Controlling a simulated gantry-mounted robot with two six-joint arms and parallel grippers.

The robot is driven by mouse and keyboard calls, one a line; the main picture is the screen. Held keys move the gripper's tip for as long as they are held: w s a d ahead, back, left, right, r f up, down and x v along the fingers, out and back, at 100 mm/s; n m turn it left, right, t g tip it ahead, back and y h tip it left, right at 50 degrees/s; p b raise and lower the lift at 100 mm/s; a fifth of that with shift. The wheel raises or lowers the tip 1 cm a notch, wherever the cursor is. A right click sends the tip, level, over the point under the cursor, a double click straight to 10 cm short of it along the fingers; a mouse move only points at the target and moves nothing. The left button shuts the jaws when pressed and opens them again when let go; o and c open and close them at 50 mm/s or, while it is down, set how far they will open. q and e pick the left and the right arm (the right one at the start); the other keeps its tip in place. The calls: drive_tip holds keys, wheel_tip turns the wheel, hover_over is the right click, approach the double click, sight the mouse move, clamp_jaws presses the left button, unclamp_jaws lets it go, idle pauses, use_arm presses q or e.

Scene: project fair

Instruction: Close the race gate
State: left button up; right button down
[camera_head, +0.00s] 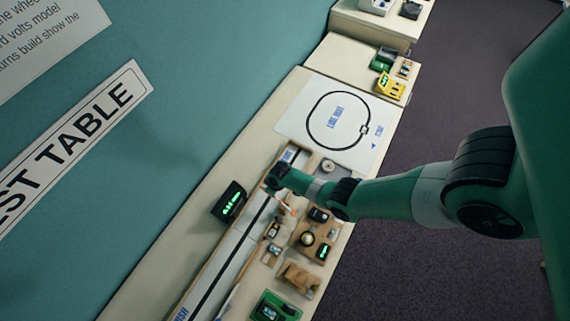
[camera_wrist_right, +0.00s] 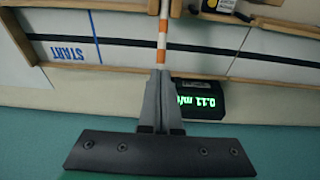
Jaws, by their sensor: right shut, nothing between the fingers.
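The race gate's orange-and-white striped bar (camera_wrist_right: 162,45) shows in the right wrist view, running from the top edge down to my fingertips, across the picture of the track's black line. I cannot tell whether the bar is raised or lowered. In the head view a small orange-and-white piece (camera_head: 288,209) shows beside the track, just below my right gripper. My right gripper (camera_wrist_right: 160,76) is shut and empty, its tips at or very near the bar's end; contact is unclear. In the head view it (camera_head: 275,182) is over the track's upper part. My left gripper is not in view.
The white track (camera_head: 238,240) has a black centre line and a START mark (camera_wrist_right: 68,54). A black speed display (camera_head: 229,202) with green digits stands beside it. Small models on a wooden board (camera_head: 307,237) crowd the other side. A loop-track sheet (camera_head: 300,112) lies beyond.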

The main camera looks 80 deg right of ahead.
sight(265, 187)
drive_tip(key=shift+w+f, duration=0.1)
idle(0.3)
drive_tip(key=shift+w+d+f+b, duration=0.25)
drive_tip(key=shift+w+f+b, duration=0.5)
drive_tip(key=shift+b, duration=0.35)
drive_tip(key=shift+w+d+f+b, duration=0.25)
drive_tip(key=shift+w+f+b, duration=0.45)
drive_tip(key=shift+b, duration=0.4)
drive_tip(key=shift+w, duration=0.25)
drive_tip(key=shift+w+d+f+b, duration=0.1)
drive_tip(key=shift+f+b, duration=0.85)
drive_tip(key=shift+b, duration=0.2)
drive_tip(key=shift+w+d+f+b, duration=0.1)
drive_tip(key=shift+f+b, duration=0.85)
drive_tip(key=shift+b, duration=0.15)
wheel_tip(265, 187, up, 10)
drive_tip(key=p, duration=1)
drive_tip(key=shift+a+r, duration=0.1)
drive_tip(key=shift+r, duration=0.15)
drive_tip(key=shift+f, duration=0.1)
